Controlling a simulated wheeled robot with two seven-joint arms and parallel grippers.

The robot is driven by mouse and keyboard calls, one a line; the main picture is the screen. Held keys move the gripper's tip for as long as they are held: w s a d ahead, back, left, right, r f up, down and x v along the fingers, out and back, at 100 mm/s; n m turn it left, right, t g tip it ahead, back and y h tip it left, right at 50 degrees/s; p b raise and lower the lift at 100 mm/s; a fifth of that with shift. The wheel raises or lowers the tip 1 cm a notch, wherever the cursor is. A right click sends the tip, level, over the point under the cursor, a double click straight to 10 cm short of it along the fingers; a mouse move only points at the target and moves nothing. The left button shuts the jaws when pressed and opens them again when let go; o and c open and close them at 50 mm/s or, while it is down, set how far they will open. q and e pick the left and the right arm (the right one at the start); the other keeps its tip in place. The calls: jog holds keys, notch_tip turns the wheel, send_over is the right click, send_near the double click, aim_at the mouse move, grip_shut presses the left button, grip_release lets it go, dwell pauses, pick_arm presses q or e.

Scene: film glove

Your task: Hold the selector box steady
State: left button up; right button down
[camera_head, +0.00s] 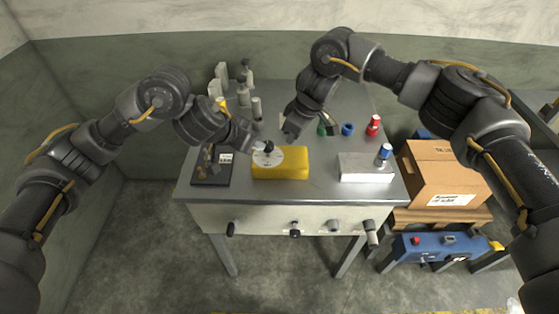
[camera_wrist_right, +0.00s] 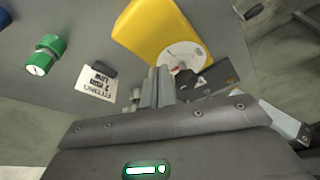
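The selector box is a yellow block (camera_head: 282,166) with a white dial plate and a black knob at its left end, lying on the grey bench. It also shows in the right wrist view (camera_wrist_right: 150,35), with the dial (camera_wrist_right: 187,55) facing the camera. My left gripper (camera_head: 250,146) is just left of and behind the dial end; whether it touches the box or is open is unclear. My right gripper (camera_head: 291,131) is behind the box and apart from it. In the right wrist view its fingers (camera_wrist_right: 160,86) look close together, with nothing visible between them.
A black plate with a white label (camera_head: 211,170) lies left of the box. Green (camera_head: 321,129), blue (camera_head: 347,129) and red (camera_head: 373,125) pieces stand behind right. A pale block (camera_head: 365,169) is at the right. Several grey fittings stand at the back left. A cardboard box (camera_head: 442,174) is beside the bench.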

aim_at(289, 156)
jog(key=shift+f, duration=0.4)
jog(key=shift+f, duration=0.6)
jog(key=shift+f, duration=0.35)
dwell(0.3)
jog(key=shift+f, duration=0.65)
jog(key=shift+f, duration=0.15)
jog(key=shift+f, duration=0.7)
